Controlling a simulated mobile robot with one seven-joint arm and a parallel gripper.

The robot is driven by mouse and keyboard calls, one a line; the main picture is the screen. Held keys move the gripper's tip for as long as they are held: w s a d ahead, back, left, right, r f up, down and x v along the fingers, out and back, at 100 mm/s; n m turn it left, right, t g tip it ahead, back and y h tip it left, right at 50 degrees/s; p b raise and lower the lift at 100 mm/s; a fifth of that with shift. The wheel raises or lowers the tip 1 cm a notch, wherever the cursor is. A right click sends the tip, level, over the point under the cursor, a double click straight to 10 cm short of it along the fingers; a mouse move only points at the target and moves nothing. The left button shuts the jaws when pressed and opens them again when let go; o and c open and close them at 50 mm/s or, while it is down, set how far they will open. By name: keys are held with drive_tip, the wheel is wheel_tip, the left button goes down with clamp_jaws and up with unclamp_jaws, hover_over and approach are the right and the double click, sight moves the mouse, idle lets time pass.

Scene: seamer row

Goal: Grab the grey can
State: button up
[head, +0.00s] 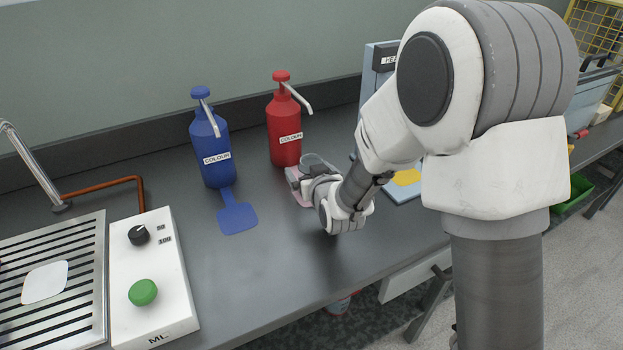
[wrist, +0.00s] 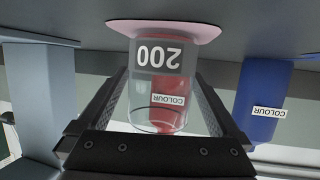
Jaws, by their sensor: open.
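The grey can (wrist: 160,56) looks like a clear vessel with a grey band marked "200". It stands upright on a pink pad (wrist: 190,27); the wrist view shows it upside down. My gripper (wrist: 161,85) is open, with one finger on each side of the can. I cannot tell whether either finger touches it. In the head view only the can's clear upper part (head: 318,161) shows above my gripper (head: 308,180), which hides the rest of it.
A red pump bottle (head: 284,130) stands just behind the can, and a blue pump bottle (head: 208,150) further left. A blue flat pad (head: 238,217) lies before the blue bottle. A white control box (head: 150,265) is at left. The front counter between is clear.

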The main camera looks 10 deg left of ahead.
drive_tip(key=shift+w+a+f, duration=0.15)
drive_tip(key=shift+w, duration=0.25)
drive_tip(key=c, duration=1.4)
